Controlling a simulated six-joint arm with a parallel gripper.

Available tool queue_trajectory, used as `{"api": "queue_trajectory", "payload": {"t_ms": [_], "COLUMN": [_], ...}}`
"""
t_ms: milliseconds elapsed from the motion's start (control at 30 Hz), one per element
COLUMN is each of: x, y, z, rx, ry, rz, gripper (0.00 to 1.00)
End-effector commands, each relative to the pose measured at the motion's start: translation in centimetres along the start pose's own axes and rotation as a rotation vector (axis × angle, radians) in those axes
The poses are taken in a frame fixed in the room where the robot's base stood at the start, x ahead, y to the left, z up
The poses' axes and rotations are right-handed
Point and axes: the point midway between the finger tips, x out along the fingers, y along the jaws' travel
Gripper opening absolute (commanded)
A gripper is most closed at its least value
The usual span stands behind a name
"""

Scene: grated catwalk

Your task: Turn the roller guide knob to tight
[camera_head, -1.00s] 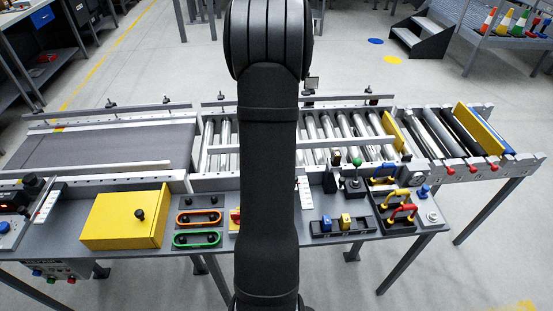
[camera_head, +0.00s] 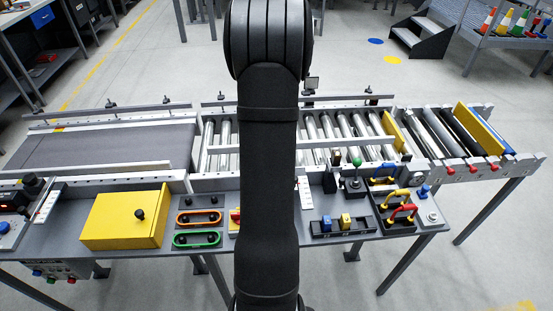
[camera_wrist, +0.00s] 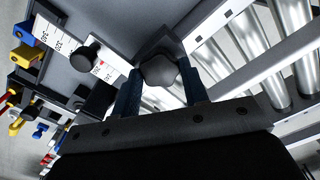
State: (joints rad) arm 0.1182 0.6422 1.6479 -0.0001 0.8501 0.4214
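The roller guide knob (camera_wrist: 159,71) is a dark grey, lobed knob on a metal bracket by the rollers, seen in the wrist view. My gripper (camera_wrist: 160,72) has one dark finger on each side of it, with the fingertips at the knob's edges. I cannot tell whether both fingers press on it. No tight mark can be read on or around the knob. In the head view my arm hides the gripper and this knob.
A white scale strip (camera_wrist: 61,44) with a round black knob (camera_wrist: 84,58) lies left of my gripper. Metal rollers (camera_wrist: 287,50) and a rail are close on the right. The head view shows a yellow box (camera_head: 124,220) and coloured handles (camera_head: 402,213) on the panel.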

Motion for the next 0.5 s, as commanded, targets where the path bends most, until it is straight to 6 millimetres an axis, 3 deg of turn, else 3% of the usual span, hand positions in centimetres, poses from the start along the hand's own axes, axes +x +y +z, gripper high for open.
{"api": "queue_trajectory", "payload": {"t_ms": [33,100,367,500], "x": [-0.07,-0.05,-0.05,-0.97], "y": [-0.03,-0.02,0.01,-0.02], "z": [-0.07,-0.05,0.01,-0.04], "rx": [0.0,0.0,-0.001,-0.001], "ry": [0.002,0.001,0.0,0.001], "rz": [-0.001,-0.001,0.0,-0.001], "gripper": [0.51,0.61,0.61,0.61]}}
